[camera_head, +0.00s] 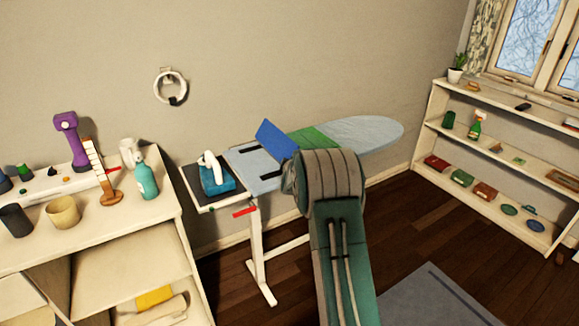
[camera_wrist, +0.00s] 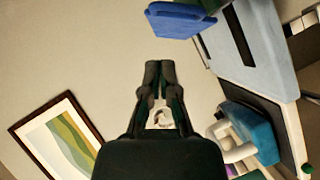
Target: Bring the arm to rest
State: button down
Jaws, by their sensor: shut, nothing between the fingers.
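My gripper (camera_wrist: 160,75) shows in the middle of the wrist view, its two dark fingers together with nothing between them. Beyond it in that view is mostly bare wall. In the head view my arm reaches up from the bottom centre, bent at a large grey joint in front of the ironing board (camera_head: 363,132); the gripper itself is hidden there. The board is pale blue with a green cloth (camera_head: 312,138) and a blue item (camera_head: 277,139) on it. The blue item also shows at the top of the wrist view (camera_wrist: 180,18), apart from the fingers.
A blue-and-white iron (camera_head: 215,178) rests on the board's left end. A cabinet (camera_head: 95,222) with a teal spray bottle (camera_head: 147,182) and cups stands at left. A low shelf (camera_head: 500,150) stands at right under the window. Dark floor (camera_head: 400,235) lies open between.

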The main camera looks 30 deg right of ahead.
jog(key=s+a+r+m+g+y, duration=0.1)
jog(key=s+a+r+y, duration=0.2)
jog(key=s+a+r, duration=0.55)
jog(key=s+a+r+m+g+y, duration=0.15)
jog(key=s+a+r, duration=0.35)
jog(key=s+a, duration=0.6)
jog(key=s+a+m+g+y, duration=0.1)
jog(key=s+a, duration=0.3)
jog(key=s, duration=0.9)
jog(key=s+a+m+g+y, duration=0.1)
jog(key=s+a+m+g, duration=0.3)
jog(key=s, duration=1)
jog(key=shift+a+f+y, duration=0.15)
jog(key=shift+a+y, duration=0.2)
jog(key=shift+a, duration=0.1)
jog(key=shift+w, duration=0.1)
